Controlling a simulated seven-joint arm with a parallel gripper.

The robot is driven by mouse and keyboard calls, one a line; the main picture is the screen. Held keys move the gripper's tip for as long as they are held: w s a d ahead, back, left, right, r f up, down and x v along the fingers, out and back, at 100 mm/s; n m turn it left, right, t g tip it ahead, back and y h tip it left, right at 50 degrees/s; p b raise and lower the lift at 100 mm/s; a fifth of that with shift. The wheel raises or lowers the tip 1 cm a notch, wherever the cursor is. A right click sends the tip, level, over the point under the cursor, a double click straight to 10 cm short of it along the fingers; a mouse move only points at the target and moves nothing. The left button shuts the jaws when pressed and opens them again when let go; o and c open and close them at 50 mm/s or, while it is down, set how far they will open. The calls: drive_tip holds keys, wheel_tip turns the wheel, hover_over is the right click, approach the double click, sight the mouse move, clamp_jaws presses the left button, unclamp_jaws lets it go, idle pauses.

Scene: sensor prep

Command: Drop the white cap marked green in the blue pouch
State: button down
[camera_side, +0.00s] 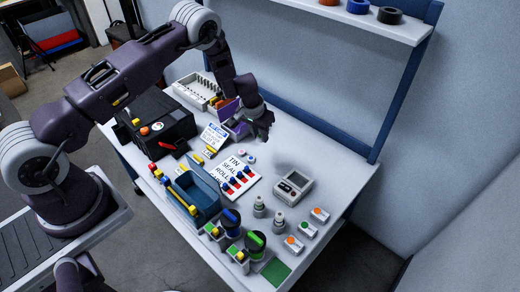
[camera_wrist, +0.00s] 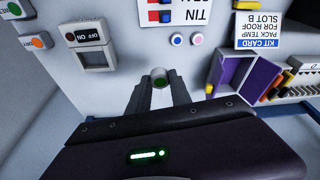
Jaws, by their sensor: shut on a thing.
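My gripper (camera_wrist: 159,88) is shut on the white cap marked green (camera_wrist: 159,79), held between the fingertips with its green face showing in the wrist view. In the side view my gripper (camera_side: 264,132) hangs above the back part of the table, and the cap cannot be made out there. A blue open-topped container (camera_side: 203,210), the only thing I see that could be the blue pouch, stands nearer the table's front left. The gripper is well apart from it. The container is not in the wrist view.
Two white caps, marked blue (camera_wrist: 177,39) and pink (camera_wrist: 197,39), lie on the table. A purple holder (camera_wrist: 230,72) stands near the gripper. A printed sheet (camera_side: 238,168), a grey switch box (camera_side: 293,187) and a black case (camera_side: 160,125) are around. Bare table lies right of the gripper.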

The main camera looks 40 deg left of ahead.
sight(260, 137)
wheel_tip(260, 137, up, 9)
drive_tip(key=s+a+f+m+h, duration=0.1)
drive_tip(key=s+a+f+m, duration=0.1)
drive_tip(key=s+a, duration=0.45)
drive_tip(key=s+a+f+m, duration=0.15)
drive_tip(key=s+a, duration=0.25)
drive_tip(key=s, duration=0.6)
drive_tip(key=s+d+r+m+h, duration=0.1)
drive_tip(key=s+r+m, duration=0.2)
drive_tip(key=s+m, duration=0.45)
wheel_tip(260, 137, down, 17)
drive_tip(key=s+n, duration=0.1)
drive_tip(key=n, duration=0.1)
drive_tip(key=shift+s+r+g, duration=0.15)
drive_tip(key=shift+s+g, duration=0.15)
drive_tip(key=shift+s, duration=0.05)
drive_tip(key=shift+d, duration=0.1)
drive_tip(key=c, duration=0.9)
unclamp_jaws()
drive_tip(key=shift+o, duration=0.2)
